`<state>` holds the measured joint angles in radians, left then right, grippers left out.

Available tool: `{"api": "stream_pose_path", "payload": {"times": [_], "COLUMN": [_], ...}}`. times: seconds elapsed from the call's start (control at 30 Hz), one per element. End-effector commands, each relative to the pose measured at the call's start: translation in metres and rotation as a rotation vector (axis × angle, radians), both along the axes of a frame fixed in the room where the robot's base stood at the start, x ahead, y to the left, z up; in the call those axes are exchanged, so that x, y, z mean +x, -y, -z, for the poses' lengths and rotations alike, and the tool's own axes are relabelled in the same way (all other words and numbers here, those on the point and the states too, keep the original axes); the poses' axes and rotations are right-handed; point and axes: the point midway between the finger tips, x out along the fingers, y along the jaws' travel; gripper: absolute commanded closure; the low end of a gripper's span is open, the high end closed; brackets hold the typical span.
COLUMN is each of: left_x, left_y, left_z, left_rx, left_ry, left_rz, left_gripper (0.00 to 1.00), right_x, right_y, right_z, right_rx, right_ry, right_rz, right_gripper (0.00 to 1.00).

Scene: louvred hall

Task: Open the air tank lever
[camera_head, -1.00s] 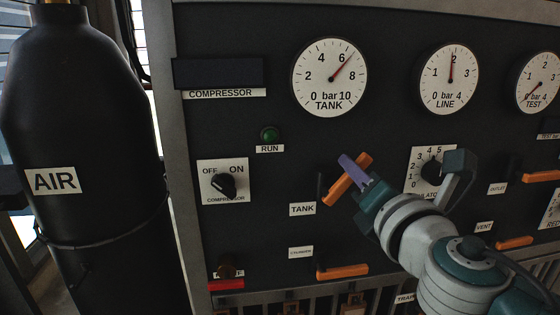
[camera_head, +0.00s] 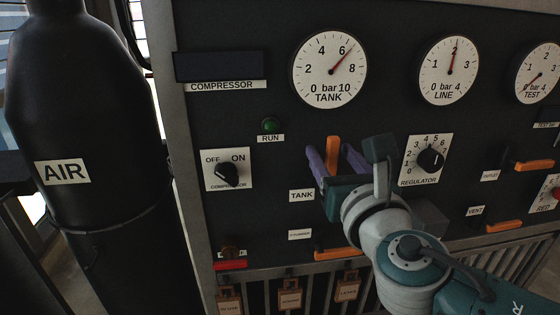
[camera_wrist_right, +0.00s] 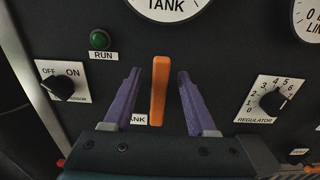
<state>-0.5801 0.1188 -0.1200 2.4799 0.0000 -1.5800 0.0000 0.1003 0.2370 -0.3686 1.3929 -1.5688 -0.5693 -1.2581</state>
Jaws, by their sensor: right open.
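The orange tank lever (camera_head: 334,148) stands upright on the dark panel, right of the TANK label (camera_head: 302,196). It also shows upright in the wrist view (camera_wrist_right: 159,88). My right gripper (camera_head: 332,158) is open, with one purple finger on each side of the lever. In the wrist view the right gripper (camera_wrist_right: 159,75) shows a gap between each finger and the lever. The lever's lower end is hidden behind the gripper in the head view. The black air tank (camera_head: 85,120) with its AIR label stands at the left. My left gripper is not in view.
The tank gauge (camera_head: 329,80) points a little above 6 and the line gauge (camera_head: 449,85) to about 2. The compressor knob (camera_head: 226,174) and regulator knob (camera_head: 430,159) flank the lever. Another orange lever (camera_head: 336,254) lies horizontal below, close to my right arm.

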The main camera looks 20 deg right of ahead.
Motion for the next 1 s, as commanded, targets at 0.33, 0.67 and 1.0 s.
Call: {"api": "stream_pose_path", "payload": {"times": [0.33, 0.67, 1.0], "left_x": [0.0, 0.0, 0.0], "left_y": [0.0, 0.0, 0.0], "left_z": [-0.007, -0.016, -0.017], "left_rx": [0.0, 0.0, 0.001], "left_ry": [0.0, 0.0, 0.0], "left_rz": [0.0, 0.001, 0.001], "left_gripper": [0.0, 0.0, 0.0], "right_x": [-0.017, -0.058, -0.068], "right_y": [-0.004, -0.014, -0.016], "right_z": [-0.001, 0.0, 0.0], "right_rx": [0.001, 0.0, 0.001], "right_ry": [-0.003, -0.002, 0.0], "right_rz": [-0.001, 0.0, 0.0], "right_gripper": [0.43, 0.43, 0.43]}}
